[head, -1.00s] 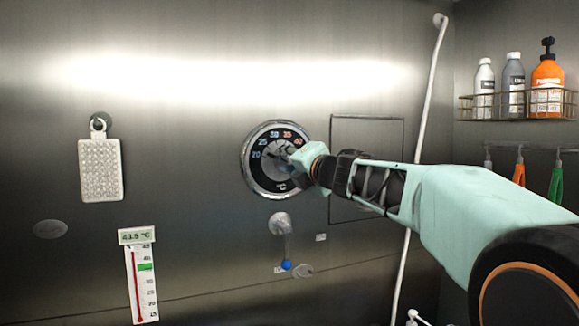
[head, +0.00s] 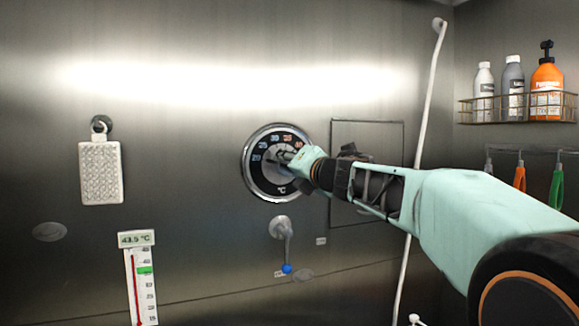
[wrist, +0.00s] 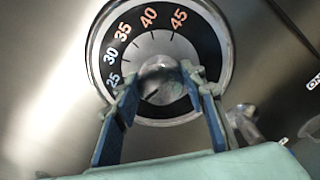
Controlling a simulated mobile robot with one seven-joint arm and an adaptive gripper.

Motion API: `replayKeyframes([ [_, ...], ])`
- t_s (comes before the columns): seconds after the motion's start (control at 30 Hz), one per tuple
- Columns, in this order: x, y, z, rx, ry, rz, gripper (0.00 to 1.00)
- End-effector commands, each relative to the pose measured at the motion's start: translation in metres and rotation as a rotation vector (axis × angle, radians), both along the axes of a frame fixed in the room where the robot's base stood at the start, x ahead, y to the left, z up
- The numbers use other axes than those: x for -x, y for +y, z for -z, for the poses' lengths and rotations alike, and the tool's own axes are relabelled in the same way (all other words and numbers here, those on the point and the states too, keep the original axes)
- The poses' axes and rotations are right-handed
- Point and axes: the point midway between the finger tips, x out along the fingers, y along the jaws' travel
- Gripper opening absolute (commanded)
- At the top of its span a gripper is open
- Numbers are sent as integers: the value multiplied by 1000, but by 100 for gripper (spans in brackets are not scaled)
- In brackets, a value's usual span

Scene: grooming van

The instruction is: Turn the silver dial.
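The silver dial (head: 268,181) is on the metal wall. It has a silver rim, a black ring with white and orange numbers, and °C at the bottom. In the wrist view, its round silver knob (wrist: 158,72) sits at the centre, with a short dark mark toward the lower left. My gripper (wrist: 158,80) has its two blue fingers apart, one on each side of the knob. The right fingertip is close to the knob; a small gap seems to show at the left one. In the head view, my gripper (head: 290,160) hides part of the dial's face.
Below the dial is a lever with a blue knob (head: 286,268). A grey pad (head: 101,172) hangs at the left. A white hose (head: 428,120) and a bottle rack (head: 520,107) are at the right.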

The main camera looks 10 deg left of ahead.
Motion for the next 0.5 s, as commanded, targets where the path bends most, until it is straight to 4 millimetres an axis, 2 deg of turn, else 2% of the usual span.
replayKeyframes([
  [0.03,0,0,0,2,1,0,44],
  [0.17,0,0,0,0,0,0,56],
  [0.5,2,-2,0,0,0,0,56],
])
